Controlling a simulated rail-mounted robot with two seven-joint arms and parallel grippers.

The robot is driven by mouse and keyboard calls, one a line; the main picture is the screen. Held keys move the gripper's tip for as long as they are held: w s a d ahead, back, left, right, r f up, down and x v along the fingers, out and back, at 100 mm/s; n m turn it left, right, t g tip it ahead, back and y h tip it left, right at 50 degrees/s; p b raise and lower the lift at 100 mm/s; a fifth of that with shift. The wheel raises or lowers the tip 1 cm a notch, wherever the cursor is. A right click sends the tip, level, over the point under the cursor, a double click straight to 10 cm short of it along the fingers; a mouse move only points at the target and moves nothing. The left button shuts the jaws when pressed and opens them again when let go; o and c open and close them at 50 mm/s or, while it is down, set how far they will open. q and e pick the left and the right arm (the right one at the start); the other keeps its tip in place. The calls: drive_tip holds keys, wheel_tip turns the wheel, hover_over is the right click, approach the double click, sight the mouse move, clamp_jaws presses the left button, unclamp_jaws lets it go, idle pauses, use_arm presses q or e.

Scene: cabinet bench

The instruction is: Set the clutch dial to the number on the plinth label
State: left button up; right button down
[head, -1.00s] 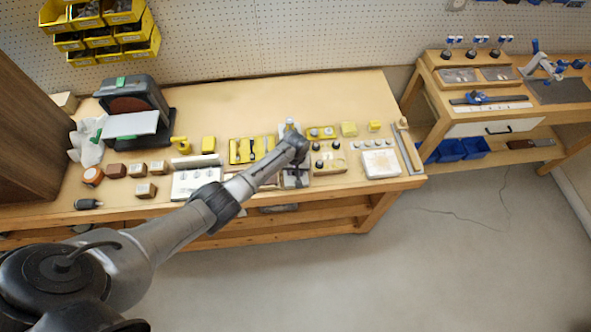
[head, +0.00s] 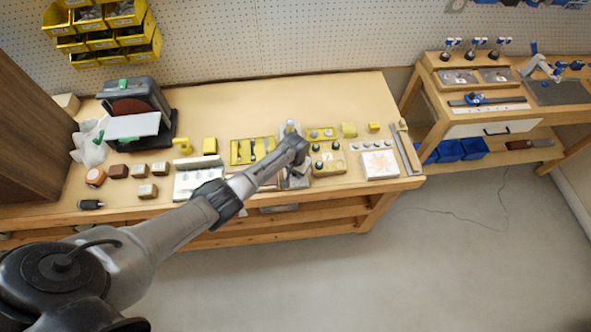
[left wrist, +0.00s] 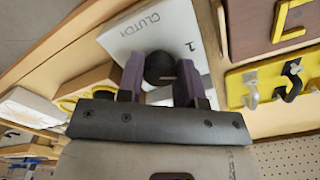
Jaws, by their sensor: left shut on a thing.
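In the left wrist view a pale plinth (left wrist: 141,31) carries the word CLUTCH and a figure 1 near its right side. The clutch dial (left wrist: 161,66) is a dark round knob on this plinth. My left gripper (left wrist: 160,78) is shut on the dial, with one purple finger on each side of it. The fingers and gripper body hide part of the dial and plinth, so I cannot tell where the dial points. In the head view my left gripper (head: 294,182) is at the bench front, largely covered by my wrist. My right gripper is not seen.
On the bench (head: 290,98), a yellow tray (head: 238,152) stands behind my wrist and a yellow block with dark knobs (head: 328,160) close to its right. A white panel (head: 190,184) lies to its left. The back of the bench is mostly clear.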

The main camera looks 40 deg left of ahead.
use_arm(q)
drive_tip(key=shift+m, duration=1.8)
drive_tip(key=o, duration=0.9)
drive_tip(key=shift+r+p, duration=0.25)
drive_tip(key=shift+p, duration=0.1)
wheel_tip(320, 180, up, 13)
drive_tip(key=p, duration=0.2)
drive_tip(key=shift+r+p, duration=0.15)
drive_tip(key=shift+p, duration=0.2)
